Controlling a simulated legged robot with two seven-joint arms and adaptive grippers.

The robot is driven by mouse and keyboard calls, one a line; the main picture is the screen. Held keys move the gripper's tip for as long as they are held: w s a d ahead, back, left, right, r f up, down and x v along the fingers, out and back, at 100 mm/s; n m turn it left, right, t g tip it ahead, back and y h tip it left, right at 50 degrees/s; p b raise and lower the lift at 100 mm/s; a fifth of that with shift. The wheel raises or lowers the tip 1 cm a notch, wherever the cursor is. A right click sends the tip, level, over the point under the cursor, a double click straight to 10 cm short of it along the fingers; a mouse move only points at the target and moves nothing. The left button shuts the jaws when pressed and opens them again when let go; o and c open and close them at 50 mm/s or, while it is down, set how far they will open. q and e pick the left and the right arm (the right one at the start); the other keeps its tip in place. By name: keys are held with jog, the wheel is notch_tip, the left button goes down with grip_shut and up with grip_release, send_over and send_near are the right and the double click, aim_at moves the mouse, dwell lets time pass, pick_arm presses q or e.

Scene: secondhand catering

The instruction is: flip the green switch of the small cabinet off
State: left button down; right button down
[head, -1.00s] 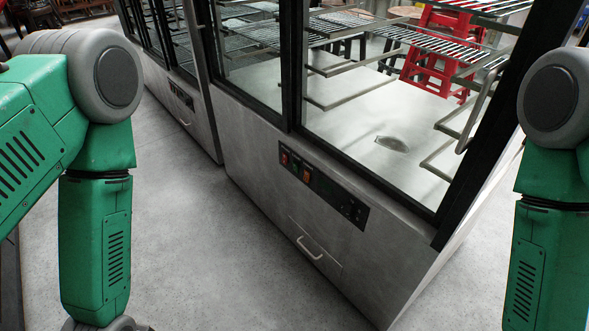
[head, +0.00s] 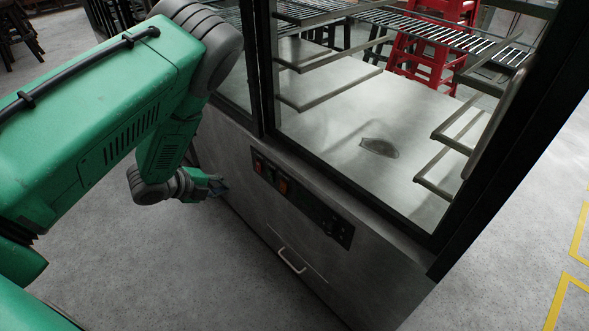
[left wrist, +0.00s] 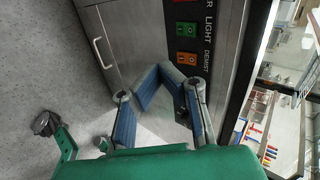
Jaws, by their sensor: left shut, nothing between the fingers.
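The glass-fronted cabinet (head: 225,150) has a dark control panel (head: 318,208) on its metal lower front. In the left wrist view the green switch (left wrist: 186,30) sits beside the LIGHT label, between a partly cut-off red switch (left wrist: 184,1) and an orange switch (left wrist: 187,58). The switch's on or off position is too small to tell. My left gripper (head: 217,184) is shut and empty, just left of the panel and close to the cabinet front. Its blue-padded fingers (left wrist: 163,70) show below the switches in the left wrist view, apart from the green switch. My right gripper is out of view.
A drawer handle (head: 291,261) sticks out below the panel, also in the left wrist view (left wrist: 103,53). Red stools (head: 425,60) stand behind the glass. Grey floor (head: 150,265) is open in front of the cabinet, with yellow floor lines (head: 572,290) at right.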

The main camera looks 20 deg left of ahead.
pick_arm(q)
jog(key=shift+w+d+r+m+h, duration=0.25)
jog(key=shift+w+r+m+h, duration=0.1)
jog(key=shift+w+m, duration=0.3)
jog(key=b, duration=0.4)
send_near(270, 177)
jog(key=x, duration=0.6)
jog(key=shift+a+f, duration=0.1)
jog(key=shift+f, duration=0.45)
jog(key=shift+w+r, duration=0.15)
jog(key=shift+w, duration=0.25)
